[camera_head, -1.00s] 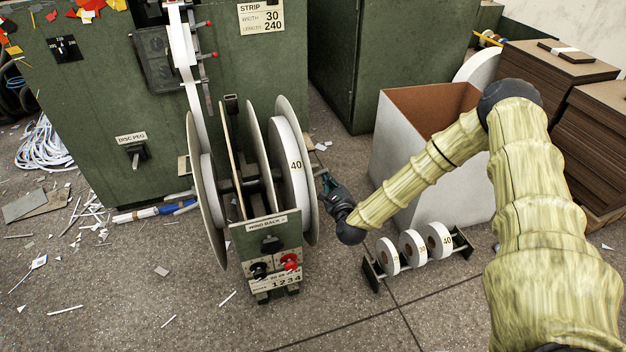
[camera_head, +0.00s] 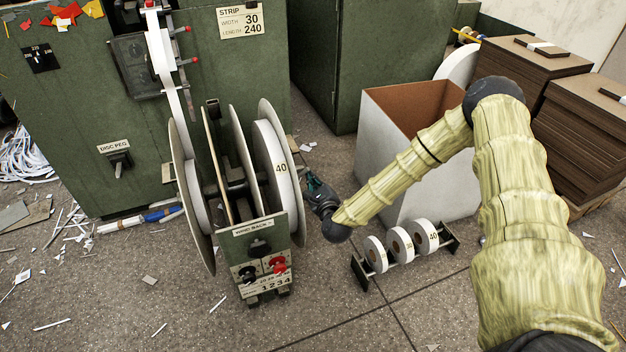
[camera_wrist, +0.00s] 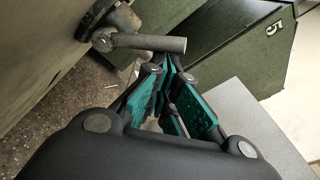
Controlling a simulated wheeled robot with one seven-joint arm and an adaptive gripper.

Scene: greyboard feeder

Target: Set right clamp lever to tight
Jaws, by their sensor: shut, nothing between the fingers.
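The right clamp lever (camera_wrist: 150,42) is a short grey round bar on a rounded hub, seen in the wrist view beside a large pale disc (camera_wrist: 40,40). In the head view I cannot make it out clearly beside the right-hand reel marked 40 (camera_head: 270,160). My gripper (camera_head: 311,180) is at the right side of that reel in the head view. In the wrist view its teal fingers (camera_wrist: 172,68) are together and empty, with their tips close to the lever's free end. I cannot tell whether they touch it.
The reel stand (camera_head: 265,245) carries a black knob and red and black controls. An open white bin (camera_head: 385,150) stands behind my arm. A low rack (camera_head: 355,272) of small rolls sits to the right of the stand. Green cabinets stand behind.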

